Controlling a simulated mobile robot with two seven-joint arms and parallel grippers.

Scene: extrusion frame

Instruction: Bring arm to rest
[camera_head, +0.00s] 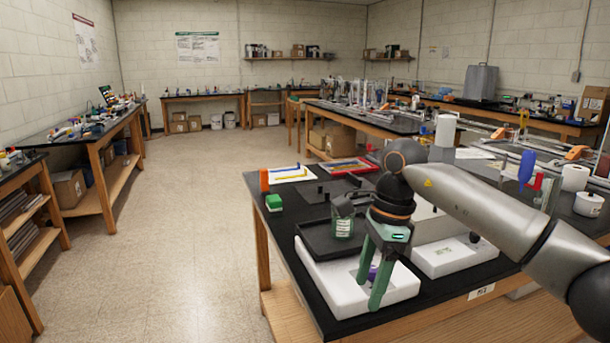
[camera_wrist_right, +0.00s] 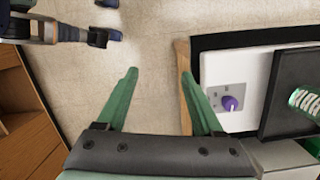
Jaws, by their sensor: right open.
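My right gripper (camera_head: 371,296) reaches in from the right and points down over the front left corner of the black-topped bench (camera_head: 460,289). Its green fingers are apart with nothing between them. They also show in the right wrist view (camera_wrist_right: 160,75), mostly against the floor beside the bench edge. The white block (camera_head: 330,286) with a purple knob (camera_wrist_right: 231,103) is partly hidden behind the fingers in the head view. I cannot tell from these views whether the fingers touch it. My left gripper is not seen in the head view.
A dark tray (camera_head: 312,242) with a green-labelled jar (camera_head: 343,226) stands behind the gripper. The floor (camera_head: 190,230) left of the bench is clear.

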